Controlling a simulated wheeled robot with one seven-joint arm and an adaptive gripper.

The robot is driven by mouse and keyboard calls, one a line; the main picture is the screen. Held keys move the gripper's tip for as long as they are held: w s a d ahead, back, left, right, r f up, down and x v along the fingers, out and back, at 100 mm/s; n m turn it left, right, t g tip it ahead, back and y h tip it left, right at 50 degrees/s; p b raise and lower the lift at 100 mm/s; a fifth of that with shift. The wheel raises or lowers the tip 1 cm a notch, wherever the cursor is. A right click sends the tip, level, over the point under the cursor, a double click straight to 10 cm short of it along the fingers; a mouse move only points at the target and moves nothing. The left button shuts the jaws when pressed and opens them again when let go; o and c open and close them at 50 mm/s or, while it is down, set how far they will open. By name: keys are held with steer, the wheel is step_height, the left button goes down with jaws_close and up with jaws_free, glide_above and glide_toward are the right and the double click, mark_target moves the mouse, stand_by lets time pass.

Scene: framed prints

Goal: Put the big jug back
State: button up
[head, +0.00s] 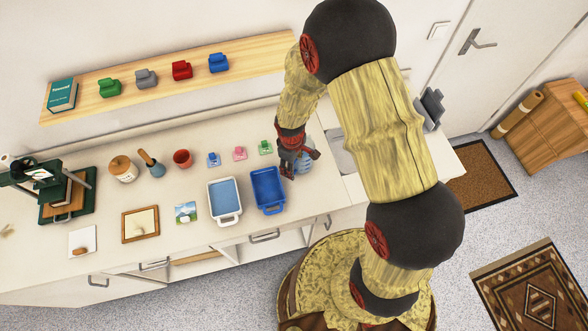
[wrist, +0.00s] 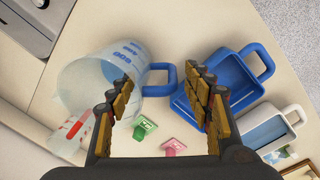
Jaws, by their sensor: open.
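The big jug (wrist: 98,82) is clear, with blue markings and a blue handle (wrist: 166,78). It is on the counter at the left of the wrist view. In the head view, part of the jug (head: 305,160) shows, mostly hidden by my gripper (head: 297,168). In the wrist view my gripper (wrist: 160,97) is open and empty. Its fingers are spread with the handle's end between them in the picture; I cannot tell whether they touch it. A small clear piece with red markings (wrist: 73,128) shows at the jug's lower edge.
A blue tray (head: 269,205) and a white-rimmed tray (head: 224,221) are left of the jug. Small green (head: 265,148), pink (head: 239,154) and blue (head: 213,159) pieces stand behind them. A wooden shelf (head: 130,99) holds a book and several coloured pieces. A sink (head: 341,155) is right.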

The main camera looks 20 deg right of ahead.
step_height(320, 180, up, 6)
steer(key=shift+a+f, duration=0.1)
steer(key=shift+f, duration=0.1)
steer(key=s+d+r+m+t, duration=0.1)
steer(key=s+d+r+m, duration=0.1)
steer(key=r, duration=0.9)
steer(key=s+d+r+m+t, duration=0.1)
steer(key=s+r+m+t, duration=0.1)
steer(key=r, duration=0.9)
steer(key=s+d+r+m+t, duration=0.2)
steer(key=s+r+m, duration=0.3)
steer(key=s+r, duration=0.8)
steer(key=shift+s+d, duration=0.25)
steer(key=shift+w, duration=0.1)
step_height(320, 180, down, 14)
steer(key=b, duration=1.4)
steer(key=shift+f, duration=0.25)
